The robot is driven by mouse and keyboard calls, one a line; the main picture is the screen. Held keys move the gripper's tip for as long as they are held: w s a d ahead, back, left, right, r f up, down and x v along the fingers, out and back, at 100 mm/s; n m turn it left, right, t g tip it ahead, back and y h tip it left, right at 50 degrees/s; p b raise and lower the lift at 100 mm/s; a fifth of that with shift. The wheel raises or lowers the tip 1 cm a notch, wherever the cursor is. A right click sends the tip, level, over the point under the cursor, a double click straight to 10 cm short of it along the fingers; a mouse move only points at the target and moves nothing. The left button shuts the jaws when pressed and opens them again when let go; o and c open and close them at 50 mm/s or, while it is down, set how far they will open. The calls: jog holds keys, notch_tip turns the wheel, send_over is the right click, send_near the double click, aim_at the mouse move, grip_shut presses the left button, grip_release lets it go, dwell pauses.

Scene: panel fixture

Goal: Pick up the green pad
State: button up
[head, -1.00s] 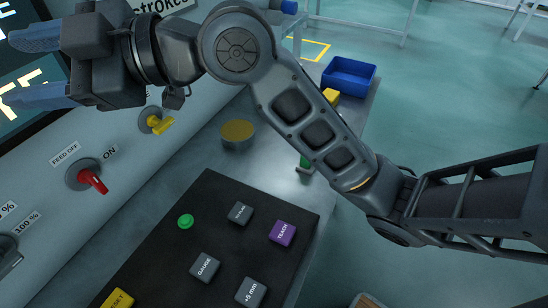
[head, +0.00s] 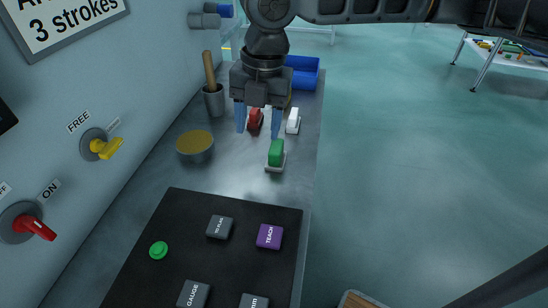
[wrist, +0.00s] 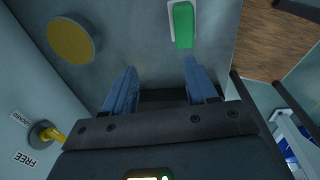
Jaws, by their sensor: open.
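The green pad (head: 276,153) stands on a pale base on the grey bench, behind the black button panel. My gripper (head: 258,130) is open and empty, with its blue fingers pointing down. In the head view the pad shows just below and right of the right fingertip. In the wrist view the green pad (wrist: 183,25) lies beyond the fingers (wrist: 160,75), in line with the right one. I see no contact between the fingers and the pad.
A red pad (head: 255,118) and a white pad (head: 293,121) stand behind the green one. A round yellow-topped tin (head: 195,146) is to the left. A black panel with buttons (head: 180,215) lies in front. A blue bin (head: 302,72) is at the back.

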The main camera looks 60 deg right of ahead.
aim_at(276, 146)
jog(key=d, duration=0.1)
jog(key=s+d, duration=0.2)
jog(key=shift+s+f+g+h, duration=0.1)
jog(key=shift+f+g+h, duration=0.15)
jog(key=shift+g+h, duration=0.15)
jog(key=shift+f, duration=0.35)
jog(key=shift+d+f+b, duration=0.1)
jog(key=shift+f+b, duration=0.3)
jog(key=shift+f, duration=3.1)
jog(key=shift+c, duration=0.3)
grip_shut()
jog(key=shift+r, duration=0.15)
